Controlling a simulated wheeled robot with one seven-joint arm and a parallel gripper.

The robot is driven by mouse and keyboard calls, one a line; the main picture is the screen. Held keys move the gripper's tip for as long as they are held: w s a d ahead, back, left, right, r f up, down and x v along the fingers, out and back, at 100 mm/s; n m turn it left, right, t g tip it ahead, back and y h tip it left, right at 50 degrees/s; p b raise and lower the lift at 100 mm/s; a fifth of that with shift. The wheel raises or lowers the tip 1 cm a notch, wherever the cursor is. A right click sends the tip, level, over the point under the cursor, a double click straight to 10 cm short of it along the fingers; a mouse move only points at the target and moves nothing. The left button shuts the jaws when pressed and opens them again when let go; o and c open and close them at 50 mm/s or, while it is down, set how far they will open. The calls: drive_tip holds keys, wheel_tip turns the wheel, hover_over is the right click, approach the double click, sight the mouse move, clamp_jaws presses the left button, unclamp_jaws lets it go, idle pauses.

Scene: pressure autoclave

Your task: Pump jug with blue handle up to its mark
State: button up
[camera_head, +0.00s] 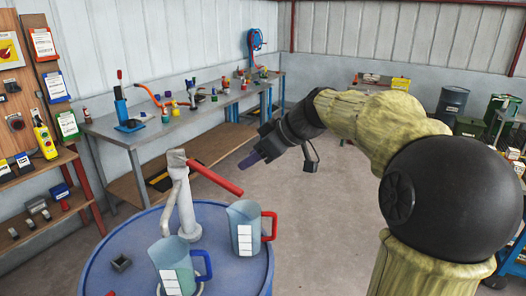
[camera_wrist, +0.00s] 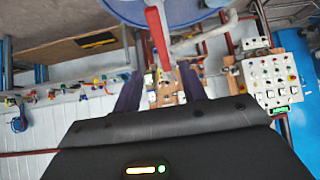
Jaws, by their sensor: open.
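The jug with the blue handle (camera_head: 173,268) stands at the front of the blue drum top (camera_head: 112,248), with a white label on its side. A second jug with a red handle (camera_head: 244,228) stands to its right. A grey pump (camera_head: 186,205) rises from the drum, and its red lever (camera_head: 215,178) slopes down to the right. The lever also shows in the wrist view (camera_wrist: 158,36). My gripper (camera_head: 247,161) is in the air beyond the lever's end, apart from it. Its two purple fingers (camera_wrist: 161,92) are spread with nothing held. Liquid level and mark are too small to tell.
A small dark square piece (camera_head: 121,263) lies on the drum's left side. A long workbench (camera_head: 180,118) with tools runs along the back wall. A shelf and tool board (camera_head: 30,130) stand at left. The floor (camera_head: 310,215) right of the drum is clear.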

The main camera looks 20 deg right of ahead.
drive_tip(key=v, duration=0.3)
drive_tip(key=shift+s+d+r, duration=0.1)
idle(1.4)
